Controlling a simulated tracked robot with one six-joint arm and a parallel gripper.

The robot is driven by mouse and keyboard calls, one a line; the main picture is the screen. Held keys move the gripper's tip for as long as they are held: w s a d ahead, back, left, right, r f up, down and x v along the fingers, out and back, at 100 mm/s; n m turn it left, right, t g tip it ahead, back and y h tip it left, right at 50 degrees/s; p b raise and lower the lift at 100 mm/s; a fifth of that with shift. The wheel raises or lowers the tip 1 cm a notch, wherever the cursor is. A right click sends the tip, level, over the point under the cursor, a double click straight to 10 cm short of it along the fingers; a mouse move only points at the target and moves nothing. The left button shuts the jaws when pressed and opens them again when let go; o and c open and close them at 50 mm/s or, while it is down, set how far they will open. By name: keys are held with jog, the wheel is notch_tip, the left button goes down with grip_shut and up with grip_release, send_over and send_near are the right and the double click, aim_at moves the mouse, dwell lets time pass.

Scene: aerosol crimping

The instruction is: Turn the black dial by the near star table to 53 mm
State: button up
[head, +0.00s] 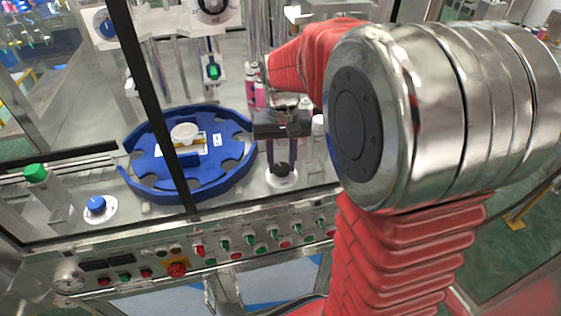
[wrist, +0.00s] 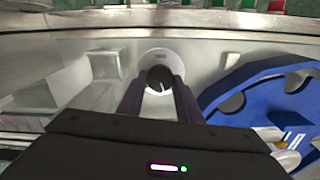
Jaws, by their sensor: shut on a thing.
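The black dial (head: 281,169) stands on a pale round scale plate on the machine deck, right of the blue star table (head: 222,188). In the wrist view the dial (wrist: 160,79) shows a white pointer line, and the plate (wrist: 158,55) carries a small marking too small to read. My gripper (head: 282,165) points down at the dial. In the wrist view its two dark fingers (wrist: 158,90) stand on either side of the dial, shut on it. The star table also shows at the right of the wrist view (wrist: 225,112).
A blue knob (head: 96,205) and a green-capped post (head: 35,174) stand left of the star table. A panel of buttons and switches (head: 177,269) runs along the front edge. A dark frame post (head: 150,95) crosses the view. Pink and white cans (head: 260,95) stand behind my gripper.

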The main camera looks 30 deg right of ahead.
aim_at(281, 166)
jog(key=shift+w+n, duration=0.1)
jog(key=shift+n, duration=2.1)
jog(key=o, duration=1)
jog(key=shift+o, duration=0.2)
notch_tip(281, 166, up, 14)
jog(key=shift+f, duration=0.15)
